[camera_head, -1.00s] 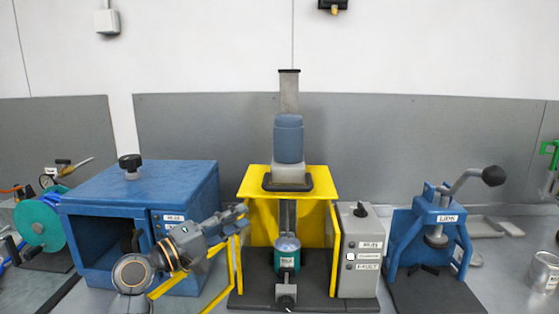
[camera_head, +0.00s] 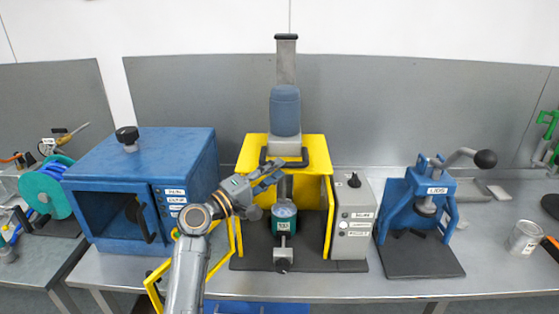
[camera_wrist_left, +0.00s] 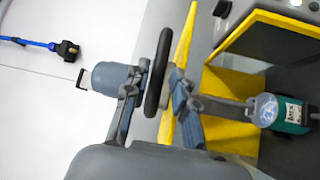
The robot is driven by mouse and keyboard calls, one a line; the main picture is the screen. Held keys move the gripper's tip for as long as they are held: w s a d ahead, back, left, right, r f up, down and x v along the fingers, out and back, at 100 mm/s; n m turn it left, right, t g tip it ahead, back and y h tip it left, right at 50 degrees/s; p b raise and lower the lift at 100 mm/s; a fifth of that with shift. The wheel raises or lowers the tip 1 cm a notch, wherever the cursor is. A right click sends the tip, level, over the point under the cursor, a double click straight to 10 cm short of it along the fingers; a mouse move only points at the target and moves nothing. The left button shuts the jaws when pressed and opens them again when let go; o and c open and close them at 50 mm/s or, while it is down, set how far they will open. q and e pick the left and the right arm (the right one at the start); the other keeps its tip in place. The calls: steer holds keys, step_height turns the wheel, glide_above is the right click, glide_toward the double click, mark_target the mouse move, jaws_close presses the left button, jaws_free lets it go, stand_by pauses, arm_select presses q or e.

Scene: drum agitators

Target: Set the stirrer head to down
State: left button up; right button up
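The stirrer head is a blue-grey motor (camera_head: 285,110) on a grey base, on an upright column (camera_head: 287,62). It sits high, above the yellow guard (camera_head: 316,150). A black handle bar (camera_head: 264,155) runs around the front of its base. My left gripper (camera_head: 278,170) is at the handle's left front. In the left wrist view, the black bar (camera_wrist_left: 158,72) lies between the fingertips of my left gripper (camera_wrist_left: 157,75), with narrow gaps, so the fingers look open around it. The teal vessel (camera_head: 284,224) stands below, inside the guard. My right gripper is not in view.
A grey control box (camera_head: 352,215) with a black knob stands right of the guard. A blue oven (camera_head: 140,180) is at the left, a blue lever press (camera_head: 425,215) at the right. A yellow guard door (camera_head: 220,255) swings out beside my left arm.

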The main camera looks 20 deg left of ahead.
arm_select(q)
steer(key=shift+x, duration=1.05)
jaws_close()
steer(key=shift+f, duration=0.1)
step_height(320, 180, down, 10)
steer(key=b, duration=0.9)
steer(key=shift+f+b, duration=0.2)
steer(key=shift+b, duration=0.15)
